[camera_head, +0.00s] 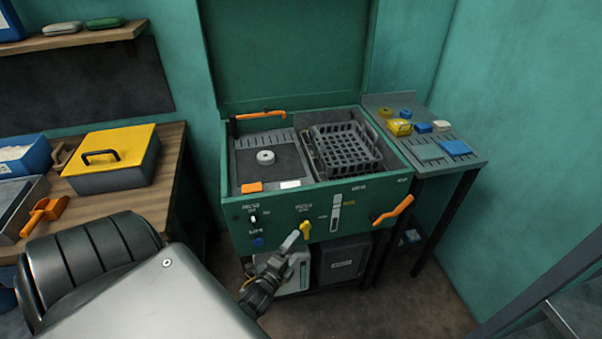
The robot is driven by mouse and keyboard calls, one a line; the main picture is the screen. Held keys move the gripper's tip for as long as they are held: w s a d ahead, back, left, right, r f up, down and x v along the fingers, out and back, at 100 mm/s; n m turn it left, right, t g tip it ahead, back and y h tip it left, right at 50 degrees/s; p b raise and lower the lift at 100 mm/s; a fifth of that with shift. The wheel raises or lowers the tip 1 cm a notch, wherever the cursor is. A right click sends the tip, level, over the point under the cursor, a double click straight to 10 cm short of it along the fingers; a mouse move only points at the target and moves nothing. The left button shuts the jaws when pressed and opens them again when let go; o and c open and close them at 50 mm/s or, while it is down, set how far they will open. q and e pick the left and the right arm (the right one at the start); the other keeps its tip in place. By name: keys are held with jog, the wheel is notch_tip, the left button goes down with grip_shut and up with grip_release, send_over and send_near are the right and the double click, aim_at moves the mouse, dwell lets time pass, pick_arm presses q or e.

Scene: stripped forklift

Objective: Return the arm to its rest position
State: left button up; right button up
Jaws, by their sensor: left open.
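My left arm comes in from the lower left, with its large grey and black links filling that corner. My left gripper (288,254) is open and appears empty. It is in front of the green machine (290,205), below its front panel controls. One fingertip shows close to the yellow knob (305,229) on the panel; I cannot tell whether they touch. My right gripper is not in view.
The machine's lid (285,50) stands raised, with a dark basket (345,148) inside. An orange handle (392,209) sticks out at the panel's right. A wooden bench (150,200) with a yellow-lidded box (112,150) stands left, a grey side table (430,160) right.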

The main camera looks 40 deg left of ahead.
pick_arm(q)
jog(key=shift+s+d, duration=0.2)
jog(key=shift+s, duration=0.85)
